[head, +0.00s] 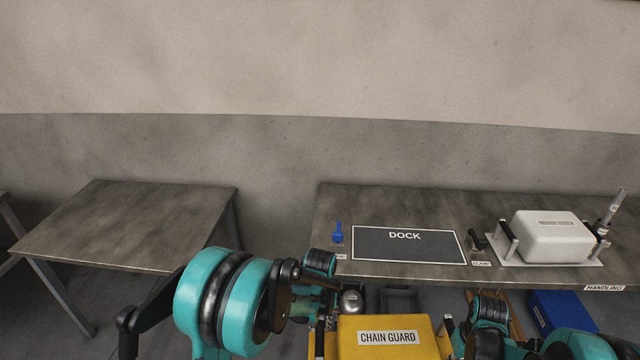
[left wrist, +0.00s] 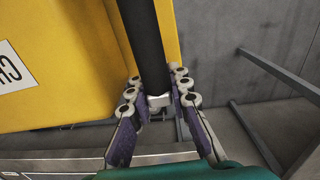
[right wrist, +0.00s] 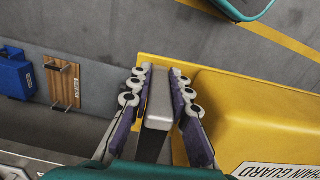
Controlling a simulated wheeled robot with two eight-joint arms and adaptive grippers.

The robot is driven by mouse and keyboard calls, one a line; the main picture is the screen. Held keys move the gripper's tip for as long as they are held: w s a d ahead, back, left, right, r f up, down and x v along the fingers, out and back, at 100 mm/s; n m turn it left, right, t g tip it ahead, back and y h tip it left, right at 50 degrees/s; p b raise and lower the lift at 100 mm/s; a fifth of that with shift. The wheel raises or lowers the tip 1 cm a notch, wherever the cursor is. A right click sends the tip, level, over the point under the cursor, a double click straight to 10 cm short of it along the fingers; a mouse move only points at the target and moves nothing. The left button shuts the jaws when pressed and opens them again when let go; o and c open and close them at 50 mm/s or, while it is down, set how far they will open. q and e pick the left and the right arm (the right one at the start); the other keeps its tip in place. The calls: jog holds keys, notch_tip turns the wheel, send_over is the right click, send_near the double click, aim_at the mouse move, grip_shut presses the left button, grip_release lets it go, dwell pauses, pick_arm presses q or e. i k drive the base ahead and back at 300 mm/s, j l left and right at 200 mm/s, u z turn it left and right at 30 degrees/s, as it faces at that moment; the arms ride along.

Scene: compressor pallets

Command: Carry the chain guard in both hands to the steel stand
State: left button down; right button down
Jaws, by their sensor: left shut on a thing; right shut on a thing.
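The yellow chain guard (head: 388,324), with a white label, is at the bottom middle of the head view, held in front of the long table. In the left wrist view the guard (left wrist: 60,60) fills the left side. My left gripper (left wrist: 158,97) is shut on a dark bar handle at its side. In the right wrist view the guard (right wrist: 230,110) lies at the right. My right gripper (right wrist: 158,98) is shut on a grey handle at its other side. A bare table (head: 130,222) with metal legs stands at the left; it looks like the steel stand. The guard's underside is hidden.
The long table (head: 400,275) carries a dark DOCK plate (head: 405,247), a small blue part (head: 338,233), a black clamp (head: 477,241) and a white housing (head: 551,236). A blue bin (head: 565,312) is below it. A floor gap separates the two tables. The left table top is clear.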

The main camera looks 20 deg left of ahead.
aim_at(117, 230)
jog(key=k+u, duration=0.1)
jog(key=u, duration=2.95)
jog(key=i+l+u, duration=0.1)
jog(key=i+l, duration=0.15)
jog(key=i, duration=0.15)
jog(key=i+l+u, duration=0.15)
jog(key=i, duration=0.25)
jog(key=i+l+z, duration=0.1)
jog(key=i+l, duration=0.15)
jog(key=i, duration=0.25)
jog(key=i+l, duration=0.2)
jog(key=i, duration=0.35)
jog(key=i+l+z, duration=0.1)
jog(key=i+z, duration=0.85)
jog(key=z, duration=0.15)
jog(key=i+z, duration=0.3)
jog(key=z, duration=0.15)
jog(key=i+z, duration=0.3)
jog(key=z, duration=0.4)
jog(key=k+j, duration=0.05)
